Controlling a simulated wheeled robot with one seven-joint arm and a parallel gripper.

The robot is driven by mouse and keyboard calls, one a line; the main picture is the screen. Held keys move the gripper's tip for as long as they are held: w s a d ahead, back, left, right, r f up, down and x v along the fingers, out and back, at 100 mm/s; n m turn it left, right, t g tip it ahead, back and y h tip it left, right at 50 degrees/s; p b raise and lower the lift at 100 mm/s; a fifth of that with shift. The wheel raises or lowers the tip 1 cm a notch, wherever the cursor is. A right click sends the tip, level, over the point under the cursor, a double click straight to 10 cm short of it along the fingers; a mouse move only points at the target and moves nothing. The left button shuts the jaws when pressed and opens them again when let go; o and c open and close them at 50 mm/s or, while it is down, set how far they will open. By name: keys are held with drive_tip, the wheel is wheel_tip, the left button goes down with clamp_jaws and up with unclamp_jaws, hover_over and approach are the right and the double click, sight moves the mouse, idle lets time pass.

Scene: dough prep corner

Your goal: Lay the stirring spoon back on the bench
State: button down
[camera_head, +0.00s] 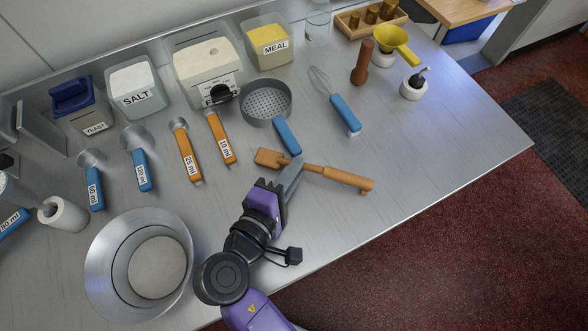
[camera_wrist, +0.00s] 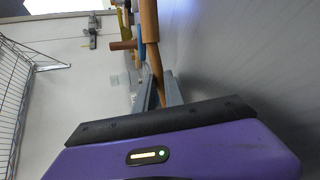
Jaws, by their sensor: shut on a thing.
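The stirring spoon (camera_head: 340,176) is wooden, with a flat orange-brown head at the left and a thicker handle at the right. My gripper (camera_head: 294,167) is shut on its thin middle part, between head and handle. In the wrist view the spoon (camera_wrist: 149,22) runs up from between the two grey fingers (camera_wrist: 160,92). The spoon appears low over the steel bench (camera_head: 420,200) or on it; I cannot tell if it touches. The fingertips are partly hidden behind the spoon.
A sieve (camera_head: 266,102) with a blue handle and a whisk (camera_head: 345,113) lie beyond the spoon. Measuring scoops (camera_head: 188,155) lie to the left. A large metal bowl (camera_head: 100,262) stands at lower left. The bench right of the spoon is clear up to its edge.

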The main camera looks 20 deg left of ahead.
drive_tip(key=shift+s+d+f+b, duration=0.15)
drive_tip(key=shift+f+b, duration=0.15)
drive_tip(key=shift+f, duration=0.9)
drive_tip(key=c, duration=1.4)
unclamp_jaws()
drive_tip(key=shift+o, duration=0.2)
drive_tip(key=shift+s, duration=0.1)
drive_tip(key=v, duration=0.3)
drive_tip(key=r+v, duration=0.1)
drive_tip(key=v, duration=0.3)
drive_tip(key=shift+w+a+r, duration=0.2)
drive_tip(key=shift+a+r, duration=0.05)
drive_tip(key=shift+s+r, duration=0.35)
drive_tip(key=shift+s, duration=0.1)
drive_tip(key=shift+r, duration=0.15)
drive_tip(key=shift+r, duration=0.1)
